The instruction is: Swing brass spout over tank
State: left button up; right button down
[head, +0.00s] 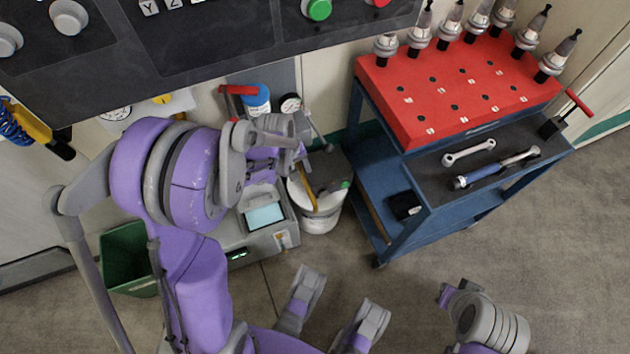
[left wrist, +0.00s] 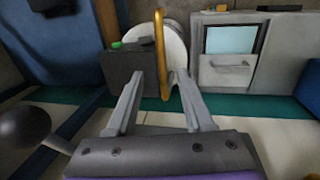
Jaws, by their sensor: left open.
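The fingers (left wrist: 158,82) show clearly in the wrist view.
A white bucket (head: 320,222) stands under the spout. A grey machine with a pale blue screen (head: 264,216) is to its left, beside a green bin (head: 125,255). A blue cart (head: 440,222) with a red tool rack (head: 420,105) is at right.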

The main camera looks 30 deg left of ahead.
aim_at(307, 186)
pick_arm(q)
jog(key=f+b, duration=0.1)
jog(key=f, duration=0.2)
jog(key=w+f+b, duration=0.1)
jog(key=f, duration=0.2)
jog(key=d+f+b, duration=0.1)
jog(key=f, duration=0.3)
jog(key=shift+w+d+f, duration=0.1)
jog(key=shift+w, duration=0.1)
grip_shut()
dwell(1.1)
